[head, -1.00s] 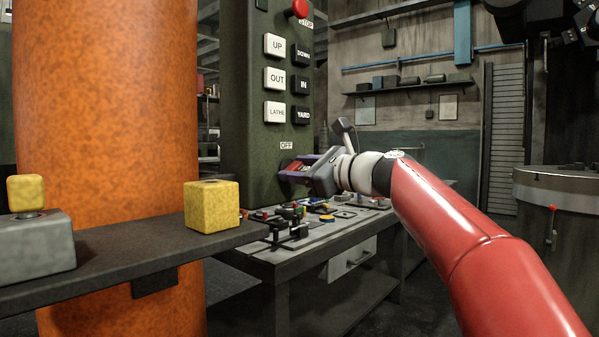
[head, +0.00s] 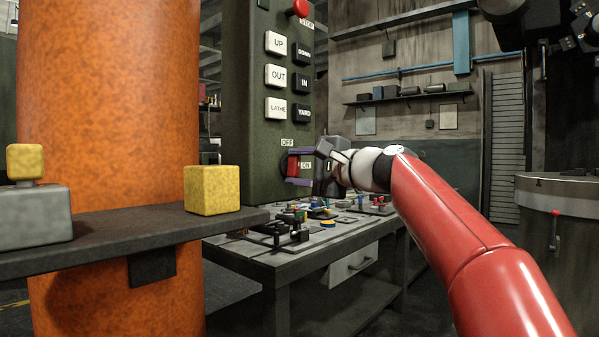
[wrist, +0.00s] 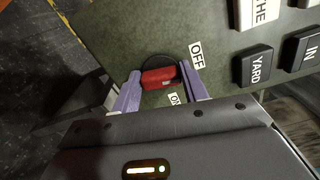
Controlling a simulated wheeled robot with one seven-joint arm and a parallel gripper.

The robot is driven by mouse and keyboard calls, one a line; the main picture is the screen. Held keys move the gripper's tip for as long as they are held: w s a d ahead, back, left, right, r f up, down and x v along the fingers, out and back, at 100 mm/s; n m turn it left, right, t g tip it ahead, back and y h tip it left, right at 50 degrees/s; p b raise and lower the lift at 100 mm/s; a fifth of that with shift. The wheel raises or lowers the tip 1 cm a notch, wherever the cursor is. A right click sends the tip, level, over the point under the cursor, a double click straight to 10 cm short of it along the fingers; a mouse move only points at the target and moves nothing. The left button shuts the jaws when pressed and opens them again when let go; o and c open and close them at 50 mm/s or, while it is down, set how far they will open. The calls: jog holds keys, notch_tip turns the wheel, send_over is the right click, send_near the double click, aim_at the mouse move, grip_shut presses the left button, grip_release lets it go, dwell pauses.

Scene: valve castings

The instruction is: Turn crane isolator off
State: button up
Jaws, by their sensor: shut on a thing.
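The crane isolator is a red handle (head: 292,164) on a dark round base, low on the green control panel (head: 250,120). In the wrist view the red handle (wrist: 158,78) lies between the two purple fingers of my gripper (wrist: 160,88), which is shut on it. The "OFF" label (head: 287,142) is above the handle and the "ON" label (head: 306,165) is to its right. The handle stands about upright on the panel, its upper end towards "OFF". In the head view my gripper (head: 298,167) partly covers the handle.
Panel buttons, such as "YARD" (head: 301,112), and a red stop button (head: 300,7) are above the isolator. A workbench (head: 262,254) with small tools is below. An orange column (head: 108,120) and a shelf with a yellow cube (head: 212,190) are at the left.

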jog(key=shift+f+n, duration=0.15)
jog(key=shift+n, duration=0.75)
jog(key=shift+b, duration=0.3)
jog(key=o, duration=1)
jog(key=shift+s+d, duration=0.1)
jog(key=b+v, duration=0.2)
jog(key=v, duration=0.5)
jog(key=shift+s+d, duration=0.15)
jog(key=shift+d, duration=0.1)
